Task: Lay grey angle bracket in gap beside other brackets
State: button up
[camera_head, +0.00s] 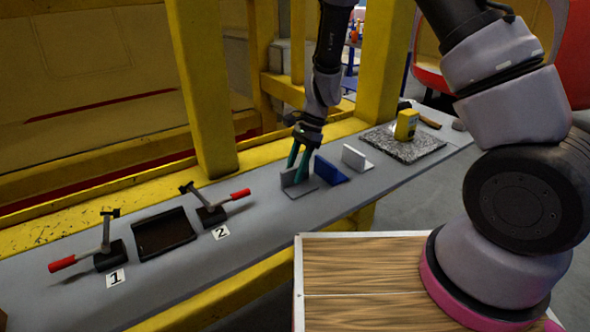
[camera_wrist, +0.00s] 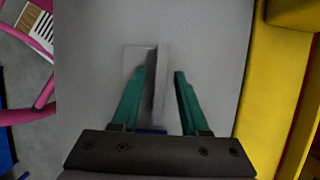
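A grey angle bracket (camera_head: 298,184) sits on the grey bench with one plate flat and one upright. My gripper (camera_head: 298,166), with green fingers, points down at it. In the wrist view, the grey bracket's upright plate (camera_wrist: 161,84) lies between my open fingertips (camera_wrist: 160,73). There is a visible gap at the right finger; the left finger looks close to the plate, and I cannot tell if it touches. A blue angle bracket (camera_head: 330,171) stands just right of the grey one, and a pale grey bracket (camera_head: 356,158) stands further right.
A speckled slab (camera_head: 405,146) with a yellow device (camera_head: 406,124) lies at the bench's right. A black tray (camera_head: 164,234) sits between two red-handled clamps (camera_head: 107,245) (camera_head: 214,208), labelled 1 and 2. Yellow posts (camera_head: 202,90) rise behind the bench. Bare bench lies between clamp 2 and the brackets.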

jog(key=shift+r, duration=0.1)
jog(key=d+r+n+t, duration=0.1)
jog(key=d+r, duration=0.4)
jog(key=r, duration=0.4)
jog(key=s+d+r+n+t+y, duration=0.15)
jog(key=d+r, duration=0.25)
jog(key=r, duration=0.5)
jog(key=d+r+n+t+h, duration=0.1)
jog(key=d+r, duration=0.4)
jog(key=r, duration=0.5)
jog(key=s+d+r+n+t+h, duration=0.2)
jog(key=s+d+r+t, duration=0.4)
jog(key=s+d+r, duration=0.3)
jog(key=s+d+n, duration=0.1)
jog(key=s, duration=0.1)
jog(key=shift+s+d+r+n, duration=0.15)
jog(key=shift+s+d+n, duration=0.1)
jog(key=shift+s+n, duration=0.1)
